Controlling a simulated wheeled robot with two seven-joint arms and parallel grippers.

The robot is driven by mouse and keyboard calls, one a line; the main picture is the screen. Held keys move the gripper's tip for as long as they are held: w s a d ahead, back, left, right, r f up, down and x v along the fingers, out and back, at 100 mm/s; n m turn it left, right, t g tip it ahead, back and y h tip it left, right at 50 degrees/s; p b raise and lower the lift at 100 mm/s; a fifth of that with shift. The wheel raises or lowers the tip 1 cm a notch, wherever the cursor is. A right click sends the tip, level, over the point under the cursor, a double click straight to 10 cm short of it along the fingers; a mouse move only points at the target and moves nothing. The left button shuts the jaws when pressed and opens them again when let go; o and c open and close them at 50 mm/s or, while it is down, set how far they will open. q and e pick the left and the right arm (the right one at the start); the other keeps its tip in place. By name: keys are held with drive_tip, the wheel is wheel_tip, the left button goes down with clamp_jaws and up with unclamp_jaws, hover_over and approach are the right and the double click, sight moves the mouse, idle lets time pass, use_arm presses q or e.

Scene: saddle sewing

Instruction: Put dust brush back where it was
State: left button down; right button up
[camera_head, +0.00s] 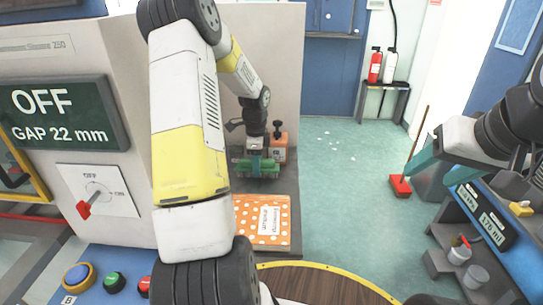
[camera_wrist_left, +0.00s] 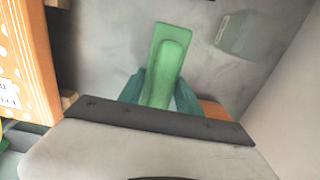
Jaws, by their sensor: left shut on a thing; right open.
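The green dust brush (camera_head: 243,167) is in my left gripper (camera_head: 256,155), over the grey shelf behind the orange dotted item. In the left wrist view the brush's green handle (camera_wrist_left: 166,62) shows between the two teal fingers (camera_wrist_left: 160,90), which are shut on it. The frames do not show clearly whether the brush touches the shelf. My right gripper (camera_head: 424,160) is open at the right, with teal fingers, far from the brush.
An orange dotted item (camera_head: 265,222) with a white label lies in front of the brush. An orange device (camera_head: 279,146) stands just behind it. A pale greenish block shape (camera_wrist_left: 236,33) shows on the grey surface. A tall machine wall stands left; a red broom (camera_head: 400,186) stands near my right gripper.

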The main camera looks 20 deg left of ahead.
use_arm(q)
drive_tip(key=shift+f, duration=0.15)
drive_tip(key=c, duration=0.8)
unclamp_jaws()
drive_tip(key=shift+c, duration=0.2)
wheel_tip(320, 180, up, 11)
drive_tip(key=shift+r, duration=0.1)
drive_tip(key=s+d+r+n+t, duration=0.1)
drive_tip(key=s+d+r+n, duration=0.3)
drive_tip(key=r, duration=0.4)
drive_tip(key=s+d+r+n+t, duration=0.1)
drive_tip(key=s+d+r+n, duration=0.1)
drive_tip(key=s, duration=0.5)
drive_tip(key=s+d+r+n+t+h, duration=0.1)
drive_tip(key=s+d+r+n+t, duration=0.1)
drive_tip(key=s+d+n, duration=0.2)
drive_tip(key=s+d+r+n+t+h, duration=0.1)
drive_tip(key=s+d+r+n+t, duration=0.1)
drive_tip(key=s, duration=0.7)
drive_tip(key=shift+s+d+r+n, duration=0.35)
drive_tip(key=shift+d+n, duration=0.45)
drive_tip(key=shift+n, duration=0.4)
